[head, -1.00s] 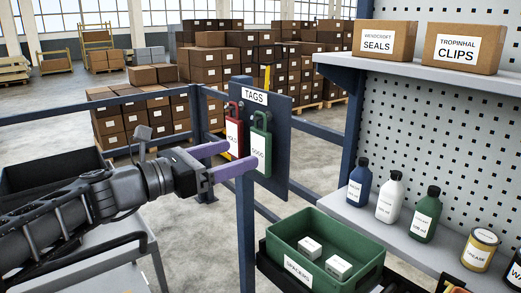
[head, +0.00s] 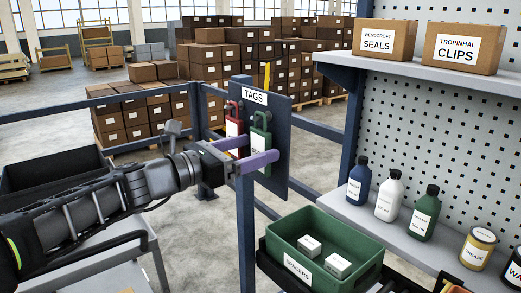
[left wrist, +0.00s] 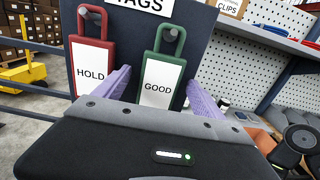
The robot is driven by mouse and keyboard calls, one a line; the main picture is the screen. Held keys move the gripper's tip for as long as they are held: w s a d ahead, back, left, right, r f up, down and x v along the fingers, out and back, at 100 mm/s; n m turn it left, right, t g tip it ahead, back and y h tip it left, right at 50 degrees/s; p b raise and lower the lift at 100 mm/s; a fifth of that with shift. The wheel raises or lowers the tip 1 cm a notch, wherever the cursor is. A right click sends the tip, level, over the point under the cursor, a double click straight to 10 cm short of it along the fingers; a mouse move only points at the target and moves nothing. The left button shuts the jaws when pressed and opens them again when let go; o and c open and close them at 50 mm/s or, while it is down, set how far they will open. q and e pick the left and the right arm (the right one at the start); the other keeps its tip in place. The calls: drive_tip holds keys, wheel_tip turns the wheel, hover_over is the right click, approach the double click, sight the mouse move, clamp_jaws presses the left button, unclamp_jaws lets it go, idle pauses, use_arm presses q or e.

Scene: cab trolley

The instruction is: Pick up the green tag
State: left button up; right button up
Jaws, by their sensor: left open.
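The green tag (head: 260,143), marked GOOD, hangs from a peg on the dark TAGS board (head: 277,165). The red tag (head: 233,117), marked HOLD, hangs to its left. My left gripper (head: 255,151) is open, its purple fingers reaching to the board. In the left wrist view the green tag (left wrist: 162,75) stands between the two fingers, one on each side of its lower part, and the red tag (left wrist: 91,64) lies left of the left finger. I cannot tell whether the fingers touch the green tag.
A green SPACERS bin (head: 298,265) with small white boxes stands below the board at right. Bottles (head: 389,196) and cans line the shelf beyond it. A blue rail post (head: 246,230) stands under the board. A black bin (head: 55,172) is at left.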

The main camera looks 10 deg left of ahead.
use_arm(q)
drive_tip(key=c, duration=1.5)
drive_tip(key=shift+o, duration=0.2)
drive_tip(key=shift+r, duration=0.15)
drive_tip(key=shift+r, duration=0.55)
drive_tip(key=shift+s+a+r, duration=0.1)
drive_tip(key=shift+s+a, duration=0.1)
drive_tip(key=b+v, duration=0.1)
drive_tip(key=v, duration=1.6)
drive_tip(key=shift+s+b, duration=0.3)
drive_tip(key=shift+b, duration=0.05)
drive_tip(key=shift+a, duration=0.1)
